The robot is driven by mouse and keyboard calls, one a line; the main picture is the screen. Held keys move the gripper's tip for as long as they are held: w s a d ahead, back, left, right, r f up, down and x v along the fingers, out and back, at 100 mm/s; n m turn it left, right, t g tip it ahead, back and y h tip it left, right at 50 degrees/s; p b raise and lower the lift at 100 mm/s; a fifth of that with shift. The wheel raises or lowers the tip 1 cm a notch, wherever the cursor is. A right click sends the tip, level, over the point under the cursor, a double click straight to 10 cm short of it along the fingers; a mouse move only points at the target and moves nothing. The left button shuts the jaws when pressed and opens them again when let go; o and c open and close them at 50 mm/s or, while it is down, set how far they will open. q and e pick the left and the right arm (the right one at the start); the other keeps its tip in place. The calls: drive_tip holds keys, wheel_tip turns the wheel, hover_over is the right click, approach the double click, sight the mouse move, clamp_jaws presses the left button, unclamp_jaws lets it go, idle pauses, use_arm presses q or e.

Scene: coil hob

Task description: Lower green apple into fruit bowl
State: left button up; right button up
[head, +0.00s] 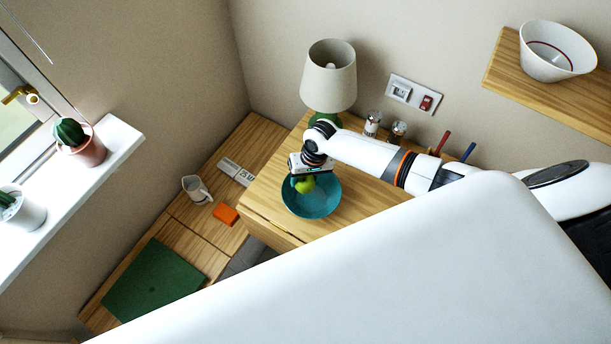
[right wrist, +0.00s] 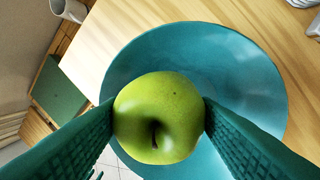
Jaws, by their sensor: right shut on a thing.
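The green apple (right wrist: 158,118) is between the two green fingers of my right gripper (right wrist: 158,120), which is shut on it. The fruit bowl (right wrist: 255,85) is a wide teal bowl behind the apple in the right wrist view. In the head view the bowl (head: 316,205) stands on the wooden table, near its left edge. The apple (head: 304,184) shows there over the bowl's upper left part, under my right gripper (head: 302,179). I cannot tell whether the apple touches the bowl. My left gripper is not in view.
A lamp (head: 329,77) with a green base stands behind the bowl. Two shakers (head: 372,124) stand to its right. A lower wooden surface at the left holds a white jug (head: 196,189), an orange block (head: 225,214) and a green mat (head: 155,281).

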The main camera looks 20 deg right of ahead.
sight(305, 185)
drive_tip(key=shift+f+b, duration=1.5)
drive_tip(key=shift+f, duration=0.75)
idle(1.2)
drive_tip(key=o, duration=1.1)
drive_tip(key=shift+r, duration=0.1)
drive_tip(key=r, duration=0.4)
drive_tip(key=d+r, duration=0.1)
drive_tip(key=r, duration=0.2)
drive_tip(key=d+r, duration=0.1)
drive_tip(key=r, duration=0.3)
drive_tip(key=shift+s+d+r, duration=0.15)
drive_tip(key=shift+s+r, duration=0.1)
drive_tip(key=shift+r, duration=0.1)
